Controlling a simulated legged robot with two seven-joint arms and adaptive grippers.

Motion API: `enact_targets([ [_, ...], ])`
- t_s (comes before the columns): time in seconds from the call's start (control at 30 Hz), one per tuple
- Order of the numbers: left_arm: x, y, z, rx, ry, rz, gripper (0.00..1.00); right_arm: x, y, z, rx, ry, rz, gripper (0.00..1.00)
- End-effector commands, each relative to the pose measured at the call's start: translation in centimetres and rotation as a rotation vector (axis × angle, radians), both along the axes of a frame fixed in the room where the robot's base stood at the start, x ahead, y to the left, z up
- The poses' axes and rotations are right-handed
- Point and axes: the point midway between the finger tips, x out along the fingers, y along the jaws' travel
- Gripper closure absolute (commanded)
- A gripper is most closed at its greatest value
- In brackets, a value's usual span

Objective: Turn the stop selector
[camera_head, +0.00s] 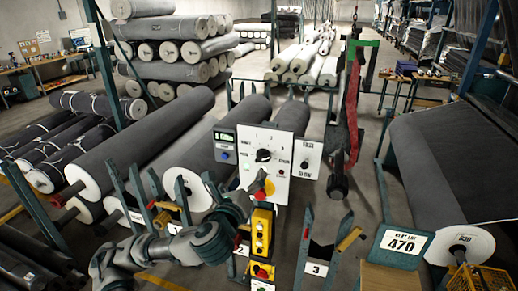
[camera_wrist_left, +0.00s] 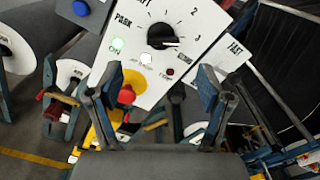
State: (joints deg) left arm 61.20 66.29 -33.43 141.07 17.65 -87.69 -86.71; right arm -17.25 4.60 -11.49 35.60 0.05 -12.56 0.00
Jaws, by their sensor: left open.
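The stop selector, a round black knob (camera_head: 263,155), sits on a white control panel (camera_head: 280,140). In the left wrist view the knob (camera_wrist_left: 161,36) is at the top centre; its bar lies nearly level, with a pale mark at its right end, toward the 3. Labels PARK and 2 stand around it. My left gripper (camera_head: 238,197) is in front of the panel, below the knob. In the wrist view its two fingers (camera_wrist_left: 150,92) are wide apart, with nothing between them touching. The knob is beyond the fingertips. My right gripper is not in view.
A red button (camera_wrist_left: 127,94) on a yellow base is on the panel below the knob. A yellow pendant box (camera_head: 262,232) is below the panel. A red strap (camera_head: 353,110) hangs to the right. Grey rolls (camera_head: 150,140) lie left; another roll (camera_head: 460,150) is right.

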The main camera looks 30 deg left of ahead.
Motion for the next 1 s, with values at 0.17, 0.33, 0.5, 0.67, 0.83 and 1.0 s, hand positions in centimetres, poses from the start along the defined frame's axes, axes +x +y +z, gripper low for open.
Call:
enact_targets([
  [0.17,0.7,0.0,0.5,0.005,0.006,-0.004,0.21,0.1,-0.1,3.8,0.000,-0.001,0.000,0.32],
  [0.33,1.4,0.1,0.2,0.008,0.010,-0.014,0.21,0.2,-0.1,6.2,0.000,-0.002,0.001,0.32],
  [0.5,5.5,1.2,-0.2,0.005,0.007,-0.012,0.21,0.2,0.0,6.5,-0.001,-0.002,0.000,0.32],
  [0.67,8.0,1.8,-0.2,0.005,0.006,-0.013,0.21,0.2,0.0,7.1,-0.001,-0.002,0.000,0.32],
  [0.83,9.2,2.1,-0.2,0.007,0.005,-0.015,0.21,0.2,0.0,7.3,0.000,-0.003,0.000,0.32],
  [1.0,9.5,2.1,-0.3,0.008,0.005,-0.015,0.21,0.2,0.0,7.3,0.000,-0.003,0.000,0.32],
])
